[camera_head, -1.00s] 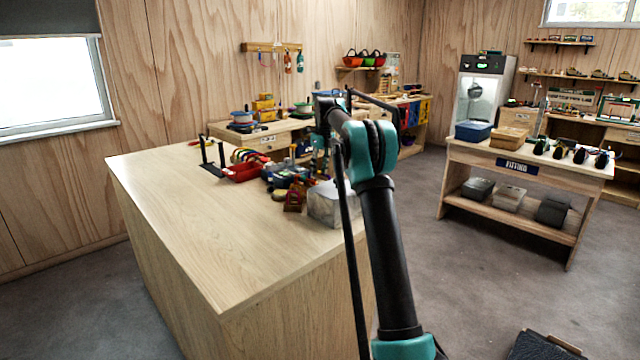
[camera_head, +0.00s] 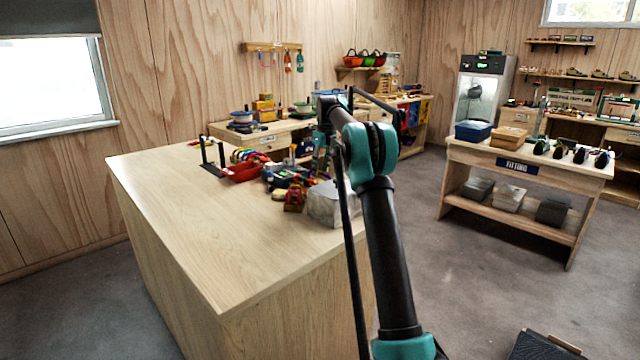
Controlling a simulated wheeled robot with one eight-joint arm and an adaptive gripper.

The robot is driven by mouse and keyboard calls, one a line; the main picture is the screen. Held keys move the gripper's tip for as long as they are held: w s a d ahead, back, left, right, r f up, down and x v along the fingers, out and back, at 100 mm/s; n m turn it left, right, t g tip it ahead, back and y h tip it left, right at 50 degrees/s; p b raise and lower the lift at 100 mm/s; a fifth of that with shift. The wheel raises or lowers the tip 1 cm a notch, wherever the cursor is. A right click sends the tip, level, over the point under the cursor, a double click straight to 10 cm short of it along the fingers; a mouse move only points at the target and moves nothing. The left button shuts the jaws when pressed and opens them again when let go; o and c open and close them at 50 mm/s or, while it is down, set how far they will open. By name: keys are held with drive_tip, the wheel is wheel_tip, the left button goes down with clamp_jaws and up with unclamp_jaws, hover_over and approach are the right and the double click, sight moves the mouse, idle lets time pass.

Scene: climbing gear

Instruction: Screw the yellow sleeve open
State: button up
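I cannot make out the yellow sleeve in the head view; it is too small or hidden among the gear. A cluster of small coloured climbing gear (camera_head: 282,179) lies at the far right part of the wooden counter. My gripper (camera_head: 319,172) points down over the right side of this cluster, small and partly behind my own arm. I cannot tell whether its fingers are open or shut, or whether they touch anything.
A red tray (camera_head: 243,172) and two black posts (camera_head: 212,155) stand left of the gear. The near part of the counter (camera_head: 205,235) is bare.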

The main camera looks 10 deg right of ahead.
drive_tip(key=shift+w+d, duration=0.2)
drive_tip(key=shift+d, duration=0.05)
drive_tip(key=shift+f, duration=1.4)
drive_tip(key=shift+s+a, duration=0.45)
drive_tip(key=shift+a, duration=0.15)
drive_tip(key=shift+r, duration=0.1)
